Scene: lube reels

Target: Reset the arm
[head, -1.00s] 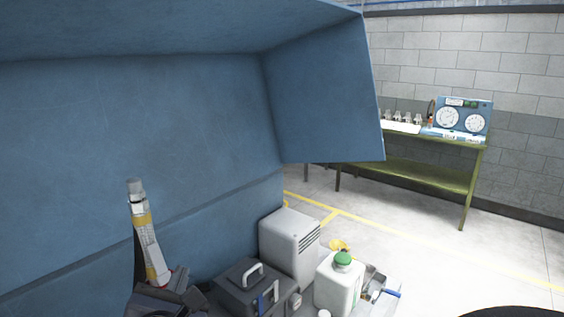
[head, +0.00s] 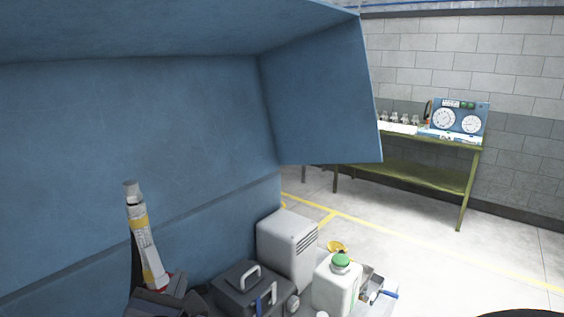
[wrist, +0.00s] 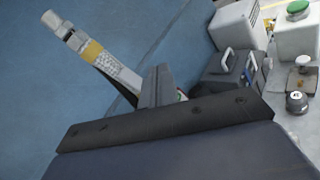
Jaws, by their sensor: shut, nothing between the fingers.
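My gripper (wrist: 157,86) shows in the wrist view, its two dark fingers pressed together with nothing between them. A white tube with a yellow band and a grey cap (wrist: 90,52) leans beyond the fingers, up and to the left; its lower end is hidden behind them. It cannot be told from this view how far apart they are. In the head view the same tube (head: 145,235) stands tilted at the lower left, above dark grey parts that the frame edge cuts off. My gripper cannot be made out clearly there.
A blue panel with an overhang (head: 120,130) fills the left. At the bottom are a dark case with a handle (head: 245,290), a grey vented box (head: 285,245) and a white jug with a green cap (head: 336,285). A green bench (head: 420,175) stands beyond open floor.

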